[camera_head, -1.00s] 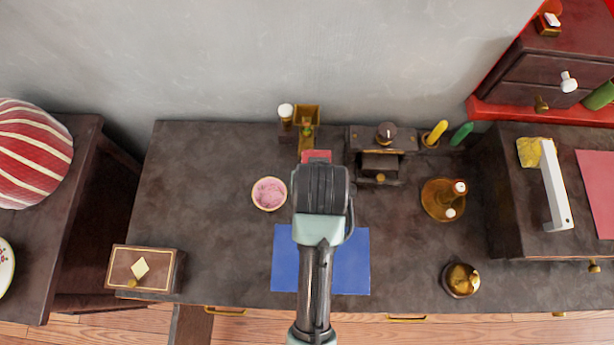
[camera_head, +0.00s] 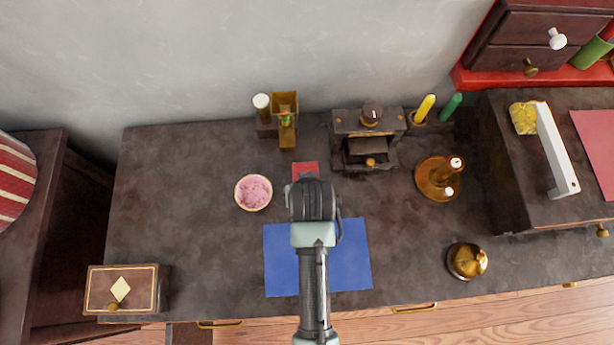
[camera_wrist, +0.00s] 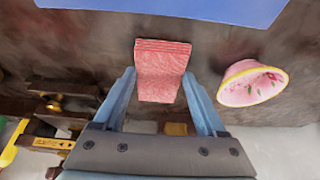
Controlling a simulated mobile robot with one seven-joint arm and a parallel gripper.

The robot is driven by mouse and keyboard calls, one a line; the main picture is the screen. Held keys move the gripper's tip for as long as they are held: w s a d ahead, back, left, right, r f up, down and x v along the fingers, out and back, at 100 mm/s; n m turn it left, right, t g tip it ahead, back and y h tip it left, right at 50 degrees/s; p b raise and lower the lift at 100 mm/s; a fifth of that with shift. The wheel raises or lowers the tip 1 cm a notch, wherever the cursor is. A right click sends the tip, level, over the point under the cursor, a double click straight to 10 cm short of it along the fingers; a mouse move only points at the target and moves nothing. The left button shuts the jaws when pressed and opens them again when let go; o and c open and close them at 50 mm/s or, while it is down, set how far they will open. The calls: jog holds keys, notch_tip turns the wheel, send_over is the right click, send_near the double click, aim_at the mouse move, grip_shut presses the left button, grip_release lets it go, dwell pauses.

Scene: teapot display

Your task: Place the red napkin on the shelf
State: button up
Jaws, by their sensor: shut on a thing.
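The red napkin (camera_head: 305,169) shows just beyond my gripper (camera_head: 305,182) in the head view, above the dark counter (camera_head: 190,230). In the wrist view the napkin (camera_wrist: 162,72) is a folded, layered red cloth between the two blue fingers of my gripper (camera_wrist: 160,78), which is shut on it. Its height over the counter is hard to judge. A dark drawer unit on a red base (camera_head: 500,80) stands at the upper right; I cannot tell whether this is the shelf.
A pink bowl (camera_head: 253,192) is left of my gripper; it also shows in the wrist view (camera_wrist: 250,84). A blue mat (camera_head: 350,260) lies under my arm. The counter's left part is mostly clear.

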jog(key=shift+f, duration=0.15)
jog(key=o, duration=1.3)
